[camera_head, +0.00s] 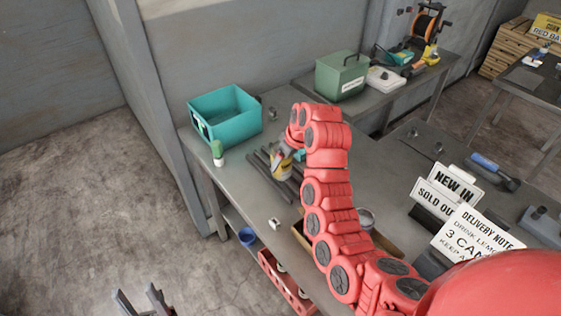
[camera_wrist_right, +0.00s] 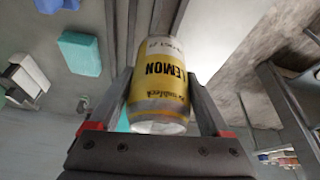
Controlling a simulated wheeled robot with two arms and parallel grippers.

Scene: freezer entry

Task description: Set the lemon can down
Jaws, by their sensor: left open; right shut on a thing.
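The lemon can (camera_wrist_right: 160,85) is yellow and silver with "LEMON" on its label. In the right wrist view it sits between the two fingers of my right gripper (camera_wrist_right: 163,95), which is shut on it. In the head view the can (camera_head: 281,166) and my right gripper (camera_head: 284,160) are over the grey workbench (camera_head: 258,214), beside dark bars. I cannot tell whether the can touches the surface beneath. My left gripper (camera_head: 143,300) is open and empty at the bottom left, over the floor.
A teal bin (camera_head: 236,126) and a green-and-white bottle (camera_head: 217,153) stand left of the can. Dark bars (camera_head: 263,166) lie on the bench. A green case (camera_head: 341,77) is behind. Signs (camera_head: 457,188) stand at right. Some bench space at the front left is clear.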

